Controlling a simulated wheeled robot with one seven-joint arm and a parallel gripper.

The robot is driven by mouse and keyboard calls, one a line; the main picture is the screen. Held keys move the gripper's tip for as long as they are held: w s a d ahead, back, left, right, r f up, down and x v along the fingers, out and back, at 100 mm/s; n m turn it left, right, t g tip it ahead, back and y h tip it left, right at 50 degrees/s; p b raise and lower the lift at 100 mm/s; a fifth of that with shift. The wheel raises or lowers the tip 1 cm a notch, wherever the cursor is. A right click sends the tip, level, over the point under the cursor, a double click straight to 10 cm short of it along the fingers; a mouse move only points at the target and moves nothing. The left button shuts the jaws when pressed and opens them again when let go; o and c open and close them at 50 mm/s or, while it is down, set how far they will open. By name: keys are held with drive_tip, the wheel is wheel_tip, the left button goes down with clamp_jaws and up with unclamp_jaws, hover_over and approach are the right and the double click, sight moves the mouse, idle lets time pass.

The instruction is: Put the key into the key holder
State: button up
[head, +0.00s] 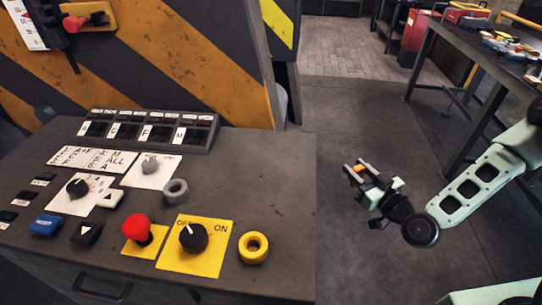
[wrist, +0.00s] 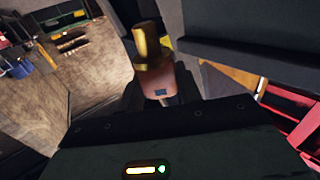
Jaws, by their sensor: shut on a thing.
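My gripper (head: 357,173) is in the head view, in the air to the right of the control console, above the floor. It is shut on the key (wrist: 152,50), which has a brass cylindrical end and a pinkish-orange body in the wrist view. In the head view only a small orange patch of the key (head: 358,169) shows between the fingers. Two round ring-shaped sockets sit on the console top: a yellow one (head: 244,249) near the front right and a grey one (head: 166,192) farther back. I cannot tell which is the key holder. The key is apart from both.
The console top (head: 270,165) is bare at its right side. A red mushroom button (head: 136,227), a black OFF/ON knob (head: 193,237) and other switches stand near the rings. A striped machine (head: 180,60) rises behind. A workbench (head: 480,45) stands at back right.

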drive_tip(key=w+a+r+n+g+y+p, duration=0.25)
drive_tip(key=a+r+n+y, duration=0.2)
drive_tip(key=a+r, duration=0.5)
wheel_tip(320, 180, up, 9)
drive_tip(key=n+g+y, duration=0.2)
drive_tip(key=g+y, duration=0.1)
drive_tip(key=g, duration=0.1)
hover_over(289, 164)
drive_tip(key=shift+f+p, duration=1.1)
drive_tip(key=shift+f, duration=3.45)
drive_tip(key=shift+f, duration=0.15)
drive_tip(key=o, duration=1)
